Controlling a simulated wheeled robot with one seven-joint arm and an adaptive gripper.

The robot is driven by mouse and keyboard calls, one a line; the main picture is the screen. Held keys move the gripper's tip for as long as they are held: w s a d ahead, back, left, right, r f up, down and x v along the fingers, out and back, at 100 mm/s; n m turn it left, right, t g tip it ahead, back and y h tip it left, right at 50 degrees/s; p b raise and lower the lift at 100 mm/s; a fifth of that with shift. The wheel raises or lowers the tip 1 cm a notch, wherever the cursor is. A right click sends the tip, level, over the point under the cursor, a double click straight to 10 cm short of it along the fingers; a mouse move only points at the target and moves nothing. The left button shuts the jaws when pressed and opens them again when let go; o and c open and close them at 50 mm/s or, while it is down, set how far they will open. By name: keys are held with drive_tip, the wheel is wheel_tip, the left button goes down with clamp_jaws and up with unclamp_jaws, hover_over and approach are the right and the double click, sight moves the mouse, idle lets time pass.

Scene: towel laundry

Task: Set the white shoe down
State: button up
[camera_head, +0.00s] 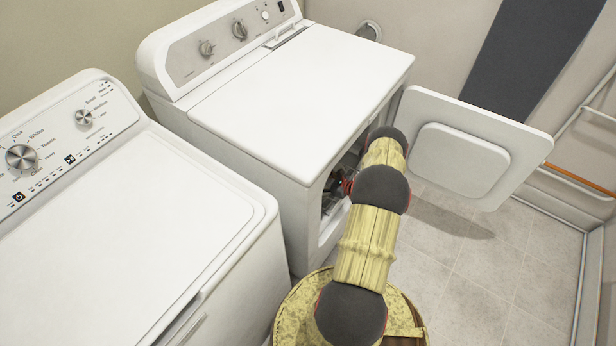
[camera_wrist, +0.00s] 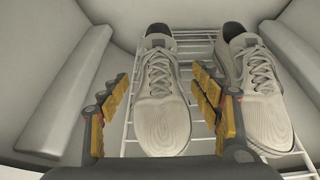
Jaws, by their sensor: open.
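Two white lace-up shoes show in the wrist view, side by side on a white wire rack (camera_wrist: 200,40) inside the dryer drum. The left white shoe (camera_wrist: 160,95) lies between the fingers of my gripper (camera_wrist: 155,118), toe toward the camera. The right white shoe (camera_wrist: 262,90) is just beyond the right finger, also toe toward the camera. My gripper is open, with yellow-padded fingers apart on both sides of the left shoe. In the head view my arm reaches into the open front of the dryer (camera_head: 320,95), and the shoes are hidden there.
The dryer door (camera_head: 465,145) stands open to the right of my arm. A white washer (camera_head: 130,220) stands at the left. A drum fin (camera_wrist: 68,90) lies left of the rack. Tiled floor (camera_head: 490,270) is clear at the right.

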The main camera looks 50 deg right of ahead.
drive_tip(key=p+v, duration=0.1)
drive_tip(key=v, duration=0.5)
drive_tip(key=shift+s, duration=0.1)
idle(0.5)
